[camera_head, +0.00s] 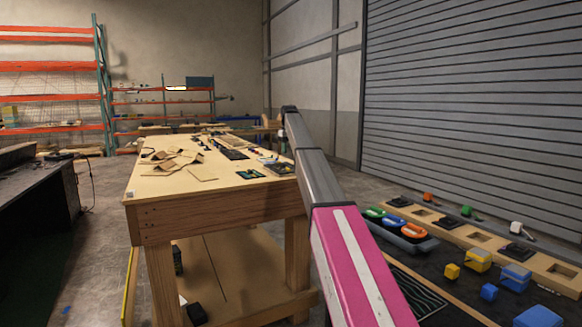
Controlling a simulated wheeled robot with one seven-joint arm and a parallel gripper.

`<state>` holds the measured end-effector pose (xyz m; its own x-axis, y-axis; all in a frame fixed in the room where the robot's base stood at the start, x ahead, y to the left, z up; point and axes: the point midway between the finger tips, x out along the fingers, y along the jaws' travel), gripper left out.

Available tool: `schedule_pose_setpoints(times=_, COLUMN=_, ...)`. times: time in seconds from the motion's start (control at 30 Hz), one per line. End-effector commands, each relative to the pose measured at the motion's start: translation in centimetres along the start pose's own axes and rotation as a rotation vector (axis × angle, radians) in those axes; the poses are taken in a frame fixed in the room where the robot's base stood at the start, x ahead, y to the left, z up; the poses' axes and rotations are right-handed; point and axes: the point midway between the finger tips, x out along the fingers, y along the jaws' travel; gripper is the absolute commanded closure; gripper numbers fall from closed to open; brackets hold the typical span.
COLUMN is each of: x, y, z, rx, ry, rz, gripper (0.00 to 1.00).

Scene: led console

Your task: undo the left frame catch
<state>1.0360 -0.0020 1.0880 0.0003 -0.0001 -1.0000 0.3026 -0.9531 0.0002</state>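I cannot pick out the left frame catch in this view. On the right, a long wooden strip (484,242) has square openings and small black fittings (516,250) along it; they are too small to tell whether any is a catch. My arm (345,250), grey with a pink and white section, rises from the bottom middle to a dark end by the far workbench. No gripper fingers show on it, so I cannot see my gripper or anything in it.
A wooden workbench (215,215) with cardboard and small parts stands ahead. On the dark right-hand surface are a tray (425,245) of coloured oval pieces, yellow blocks (478,260) and blue blocks (515,277). A dark desk (35,215) stands left; floor shows between it and the bench.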

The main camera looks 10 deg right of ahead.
Motion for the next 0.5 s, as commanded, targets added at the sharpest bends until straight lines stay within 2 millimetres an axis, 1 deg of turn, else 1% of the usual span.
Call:
schedule_pose_setpoints(times=0.03, x=-1.1, y=0.2, z=-0.6, rx=-0.004, ry=0.001, rz=0.0, gripper=0.61)
schedule_pose_setpoints(times=0.1, x=-1.7, y=0.2, z=-0.7, rx=-0.007, ry=0.0, rz=0.0, gripper=0.61)
schedule_pose_setpoints(times=0.17, x=-1.7, y=0.2, z=-0.7, rx=-0.008, ry=-0.001, rz=0.0, gripper=0.61)
schedule_pose_setpoints(times=0.27, x=-1.1, y=0.2, z=-0.6, rx=-0.008, ry=-0.001, rz=0.0, gripper=0.61)
schedule_pose_setpoints(times=0.37, x=-0.1, y=0.2, z=-0.6, rx=-0.007, ry=-0.001, rz=0.0, gripper=0.61)
schedule_pose_setpoints(times=0.5, x=1.8, y=0.1, z=-0.5, rx=-0.007, ry=-0.002, rz=-0.001, gripper=0.61)
